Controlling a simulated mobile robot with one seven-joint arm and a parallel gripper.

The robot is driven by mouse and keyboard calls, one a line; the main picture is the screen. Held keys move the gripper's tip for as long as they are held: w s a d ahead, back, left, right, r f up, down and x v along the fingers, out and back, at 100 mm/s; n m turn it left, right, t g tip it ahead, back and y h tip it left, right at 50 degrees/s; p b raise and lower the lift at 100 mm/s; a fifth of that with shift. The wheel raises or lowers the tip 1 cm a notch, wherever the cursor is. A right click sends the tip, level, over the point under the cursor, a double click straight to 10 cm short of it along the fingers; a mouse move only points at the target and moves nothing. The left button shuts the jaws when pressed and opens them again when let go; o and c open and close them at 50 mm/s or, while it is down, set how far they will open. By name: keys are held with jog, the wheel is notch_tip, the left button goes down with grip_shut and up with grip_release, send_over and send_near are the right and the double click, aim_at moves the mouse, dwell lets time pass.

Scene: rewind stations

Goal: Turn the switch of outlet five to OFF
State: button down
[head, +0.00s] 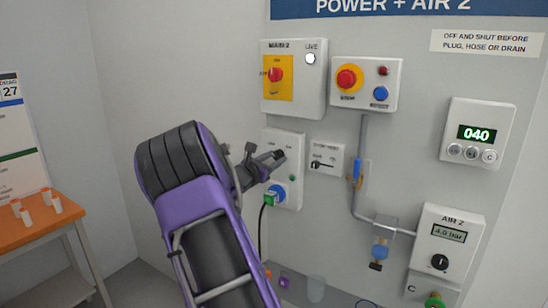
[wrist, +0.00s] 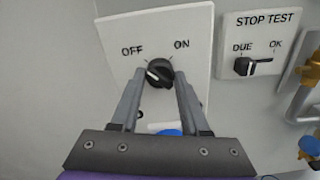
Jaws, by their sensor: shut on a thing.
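The outlet box (head: 294,147) is a white wall box. It carries a black rotary switch (wrist: 159,73) with OFF printed at upper left and ON at upper right. The knob's white mark lies on its left side, towards OFF. My gripper (head: 274,160) reaches the box from the left, and its fingertips (wrist: 160,78) are closed on the two sides of the knob. In the head view my gripper hides the knob. A green plug (head: 269,203) sits at the blue socket (head: 277,192) below. No outlet number is readable.
Right of the box is a STOP TEST panel (wrist: 262,55) with its own black knob. Above are the MAIN 2 box (head: 308,90) and a stop-button box (head: 365,101). A pipe (head: 361,190) runs down on the right. An orange table (head: 40,238) stands at far left.

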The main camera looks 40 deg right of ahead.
dwell(0.5)
jog(key=shift+c, duration=2.1)
grip_release()
jog(key=shift+a, duration=0.1)
jog(key=v, duration=1.7)
jog(key=shift+s+a, duration=0.1)
jog(key=shift+s, duration=0.05)
